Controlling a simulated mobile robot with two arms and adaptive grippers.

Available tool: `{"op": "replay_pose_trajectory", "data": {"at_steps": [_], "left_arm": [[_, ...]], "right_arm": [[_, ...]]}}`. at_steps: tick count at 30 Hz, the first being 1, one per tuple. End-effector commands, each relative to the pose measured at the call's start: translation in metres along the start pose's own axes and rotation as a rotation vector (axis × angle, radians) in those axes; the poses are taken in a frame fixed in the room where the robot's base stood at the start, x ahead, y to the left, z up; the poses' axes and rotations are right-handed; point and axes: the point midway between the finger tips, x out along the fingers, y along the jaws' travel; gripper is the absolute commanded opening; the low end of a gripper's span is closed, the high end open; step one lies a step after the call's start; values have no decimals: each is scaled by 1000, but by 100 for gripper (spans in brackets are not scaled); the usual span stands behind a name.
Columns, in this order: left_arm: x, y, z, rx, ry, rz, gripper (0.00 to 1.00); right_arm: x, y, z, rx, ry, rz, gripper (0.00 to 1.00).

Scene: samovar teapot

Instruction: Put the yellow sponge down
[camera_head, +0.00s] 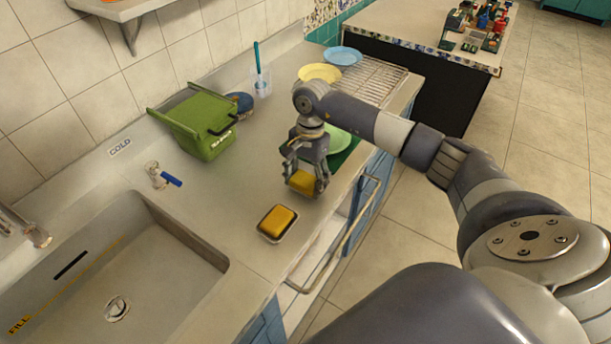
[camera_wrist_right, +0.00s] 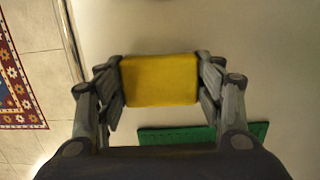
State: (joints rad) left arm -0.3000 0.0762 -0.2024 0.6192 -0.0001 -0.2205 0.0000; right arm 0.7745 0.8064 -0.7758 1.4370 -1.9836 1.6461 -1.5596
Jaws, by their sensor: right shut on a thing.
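My right gripper (camera_head: 304,181) points down over the counter, shut on the yellow sponge (camera_head: 301,185). In the right wrist view the yellow sponge (camera_wrist_right: 160,80) sits between both fingers of the gripper (camera_wrist_right: 160,92), with its broad face toward the camera. The sponge is at or close above the counter; I cannot tell whether it touches. A second, orange-yellow sponge (camera_head: 278,219) lies in a small dish (camera_head: 264,236) just in front of the gripper. My left gripper is not in view.
A green mat (camera_wrist_right: 205,133) lies beside the gripper, with a light green plate (camera_head: 339,140) behind. A green bin (camera_head: 200,122), a cup (camera_head: 261,86), yellow plate (camera_head: 320,73), blue plate (camera_head: 345,56) and wire rack (camera_head: 375,80) stand farther back. The sink (camera_head: 110,275) is at left. Counter left of the gripper is clear.

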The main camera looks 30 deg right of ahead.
Motion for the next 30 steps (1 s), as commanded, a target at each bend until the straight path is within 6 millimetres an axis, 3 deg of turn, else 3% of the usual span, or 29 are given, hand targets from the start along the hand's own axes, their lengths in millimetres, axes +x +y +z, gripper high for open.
{"op": "replay_pose_trajectory", "data": {"at_steps": [11,12,14,25,28,30], "left_arm": [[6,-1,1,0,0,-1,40],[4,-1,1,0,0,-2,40],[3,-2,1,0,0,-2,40],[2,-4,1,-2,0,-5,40],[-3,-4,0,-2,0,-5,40],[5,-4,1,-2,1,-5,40]], "right_arm": [[6,-1,-1,0,1,-3,43],[4,-1,-1,0,1,-3,71],[3,0,-1,0,0,-3,82],[2,0,0,0,0,-3,82],[-3,-1,0,0,-1,-3,82],[-10,-2,-2,-1,2,-8,82]]}}
